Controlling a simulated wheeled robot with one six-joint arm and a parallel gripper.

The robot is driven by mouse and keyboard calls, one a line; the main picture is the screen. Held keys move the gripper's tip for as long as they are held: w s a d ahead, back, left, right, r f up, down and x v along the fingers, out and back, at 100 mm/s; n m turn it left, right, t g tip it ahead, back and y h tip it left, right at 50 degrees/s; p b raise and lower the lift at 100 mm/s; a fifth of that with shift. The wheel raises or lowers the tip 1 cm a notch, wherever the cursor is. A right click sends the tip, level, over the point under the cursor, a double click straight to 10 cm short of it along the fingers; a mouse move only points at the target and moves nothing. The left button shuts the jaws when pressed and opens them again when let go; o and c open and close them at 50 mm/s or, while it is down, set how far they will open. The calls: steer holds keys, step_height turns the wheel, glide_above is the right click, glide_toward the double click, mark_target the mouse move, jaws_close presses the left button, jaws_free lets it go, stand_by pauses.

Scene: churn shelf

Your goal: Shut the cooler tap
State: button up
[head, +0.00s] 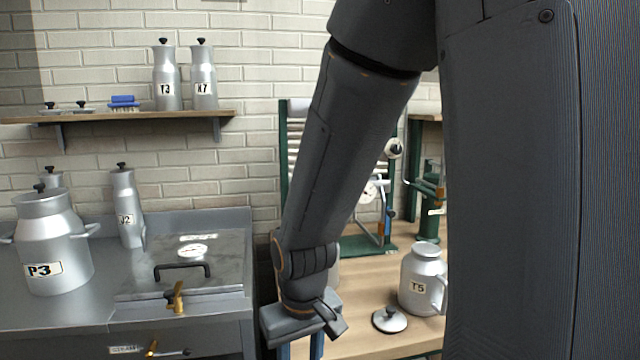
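A green-framed stand with pale horizontal ribs (294,150), which looks like the cooler, stands on the wooden bench behind my arm. My arm hides much of it. Small red and blue parts (390,214) show at its right side; I cannot tell whether one is the cooler tap. A brass tap (176,297) sits on the front of the grey metal tank at left, and another brass fitting (151,348) is below it. My gripper (301,350) points down near the bench's left front edge. Its fingers stand apart with bench showing between them; their tips reach the picture's bottom edge.
On the bench, a can marked T5 (422,282) and a loose lid (389,319) stand right of my gripper. Can P3 (50,245) and can J2 (127,212) stand on the grey counter (60,322). A wall shelf (130,116) holds more cans.

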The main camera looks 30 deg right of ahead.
steer(key=w+d+r+t, duration=0.1)
steer(key=w, duration=0.2)
steer(key=w+d+t+p, duration=0.1)
steer(key=w+d, duration=0.1)
steer(key=w+d+r+t, duration=0.1)
steer(key=w, duration=0.2)
steer(key=shift+w+d+r+m+h+p, duration=0.3)
steer(key=shift+w+p, duration=0.05)
steer(key=shift+p, duration=0.05)
steer(key=w+d+r+t+p, duration=0.3)
steer(key=w+d+r+t, duration=0.45)
steer(key=r, duration=0.25)
steer(key=w+d+r+t+p, duration=0.3)
steer(key=w+d+r+t, duration=0.3)
steer(key=w+r, duration=0.3)
steer(key=w+r+p, duration=0.1)
steer(key=w+p, duration=0.1)
steer(key=w, duration=0.4)
steer(key=shift+w+d+r, duration=0.15)
steer(key=shift+w, duration=0.15)
jaws_close()
